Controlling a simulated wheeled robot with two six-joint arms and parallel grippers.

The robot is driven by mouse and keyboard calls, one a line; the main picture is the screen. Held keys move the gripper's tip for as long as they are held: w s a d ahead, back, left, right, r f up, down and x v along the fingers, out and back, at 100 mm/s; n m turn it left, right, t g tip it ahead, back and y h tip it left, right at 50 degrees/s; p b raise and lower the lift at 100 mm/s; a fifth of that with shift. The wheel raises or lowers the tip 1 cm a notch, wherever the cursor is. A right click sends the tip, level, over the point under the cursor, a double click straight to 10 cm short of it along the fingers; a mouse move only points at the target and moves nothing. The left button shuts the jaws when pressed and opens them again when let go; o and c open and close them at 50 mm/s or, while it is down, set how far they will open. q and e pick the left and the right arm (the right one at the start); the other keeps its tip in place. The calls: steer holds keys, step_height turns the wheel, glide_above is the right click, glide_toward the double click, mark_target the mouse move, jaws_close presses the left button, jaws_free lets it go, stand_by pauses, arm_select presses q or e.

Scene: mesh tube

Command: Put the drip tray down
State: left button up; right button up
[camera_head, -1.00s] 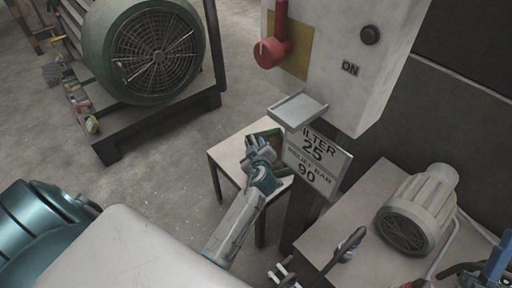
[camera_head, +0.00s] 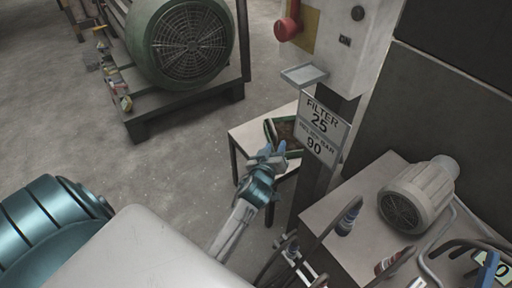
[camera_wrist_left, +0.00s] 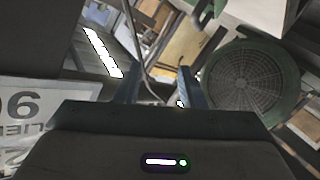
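The drip tray (camera_head: 286,129), with a dark green rim and a brownish inside, rests on the small light-topped table (camera_head: 247,131) in the head view. My left gripper (camera_head: 268,152) is at the tray's near side and partly covers its near left corner. In the left wrist view, the two fingers (camera_wrist_left: 160,92) of the left gripper stand apart with nothing held between them. The tray cannot be made out in that view. My right gripper does not show.
A sign reading FILTER 25 (camera_head: 321,122) hangs close to the right of the tray. A grey ledge (camera_head: 303,75) sits under the switch cabinet (camera_head: 345,45). A large green motor (camera_head: 185,45) stands behind left. A bench (camera_head: 325,243) with a pale motor (camera_head: 415,196) and hoses is at right.

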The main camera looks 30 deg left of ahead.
arm_select(q)
steer(key=s+d+r+m+t+h, duration=0.2)
steer(key=s+r+m+t+h, duration=0.1)
steer(key=s+r, duration=0.6)
steer(key=s+d+r+m+t+h, duration=0.2)
steer(key=s+r+m+t, duration=0.3)
steer(key=s+r, duration=0.5)
steer(key=shift+r+m+h, duration=0.35)
steer(key=shift+m+h, duration=0.05)
steer(key=shift+m, duration=0.2)
steer(key=shift+w+d, duration=0.1)
